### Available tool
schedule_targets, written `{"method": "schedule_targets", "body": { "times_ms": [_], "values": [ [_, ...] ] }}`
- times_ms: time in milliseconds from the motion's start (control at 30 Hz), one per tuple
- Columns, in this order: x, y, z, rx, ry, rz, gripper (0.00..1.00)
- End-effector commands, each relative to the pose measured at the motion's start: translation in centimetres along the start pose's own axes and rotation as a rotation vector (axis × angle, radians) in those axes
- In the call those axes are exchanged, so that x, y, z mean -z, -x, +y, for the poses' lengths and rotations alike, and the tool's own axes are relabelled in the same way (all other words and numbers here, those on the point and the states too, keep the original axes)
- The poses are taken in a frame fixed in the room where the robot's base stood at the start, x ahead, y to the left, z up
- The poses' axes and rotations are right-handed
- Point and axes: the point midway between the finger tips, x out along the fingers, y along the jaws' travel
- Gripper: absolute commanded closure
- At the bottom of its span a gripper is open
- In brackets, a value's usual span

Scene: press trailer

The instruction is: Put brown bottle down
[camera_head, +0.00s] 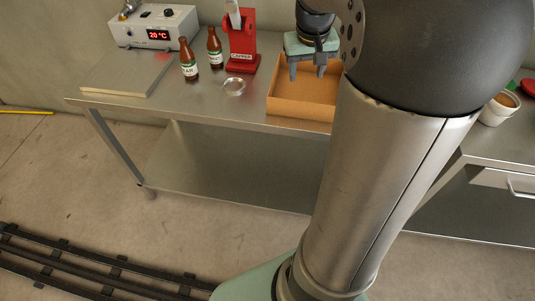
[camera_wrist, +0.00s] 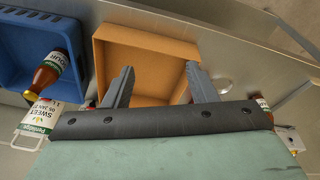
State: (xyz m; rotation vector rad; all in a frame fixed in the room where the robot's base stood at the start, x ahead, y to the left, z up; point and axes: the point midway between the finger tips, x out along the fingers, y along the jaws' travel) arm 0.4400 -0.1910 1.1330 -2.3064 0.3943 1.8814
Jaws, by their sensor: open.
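In the head view a brown bottle (camera_head: 189,62) with a white label stands upright on the steel table. A second brown bottle (camera_head: 214,48) stands just behind it to the right. My gripper (camera_head: 307,75) is open above the shallow orange-brown box (camera_head: 300,108), well to the right of both bottles. In the wrist view the two fingers of my gripper (camera_wrist: 160,72) are spread, with nothing between them and the box (camera_wrist: 145,45) beyond.
A red capper (camera_head: 242,48) stands between the bottles and the box. A small clear round dish (camera_head: 234,87) lies in front of it. A flat slab (camera_head: 125,75) and a temperature unit (camera_head: 155,28) are at the left. The blue crate (camera_wrist: 14,55) is beside the box.

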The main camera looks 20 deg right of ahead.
Motion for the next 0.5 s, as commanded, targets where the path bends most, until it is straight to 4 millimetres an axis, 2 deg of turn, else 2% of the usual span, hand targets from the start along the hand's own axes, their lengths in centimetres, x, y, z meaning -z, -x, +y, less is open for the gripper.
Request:
{"method": "schedule_targets", "body": {
  "times_ms": [33, 100, 200, 333, 400, 500],
  "values": [
    [-3.3, 0.3, -3.9, 0.008, 0.059, -0.018, 0.48],
    [-8.1, 0.1, -7.7, 0.024, 0.117, -0.046, 0.48],
    [-14.4, -0.4, -11.1, 0.051, 0.187, -0.079, 0.48],
    [-20.5, -1.3, -13.1, 0.080, 0.250, -0.114, 0.48],
    [-22.5, -1.7, -13.5, 0.090, 0.271, -0.127, 0.48],
    [-23.8, -2.0, -13.7, 0.097, 0.283, -0.136, 0.48]
  ]
}}
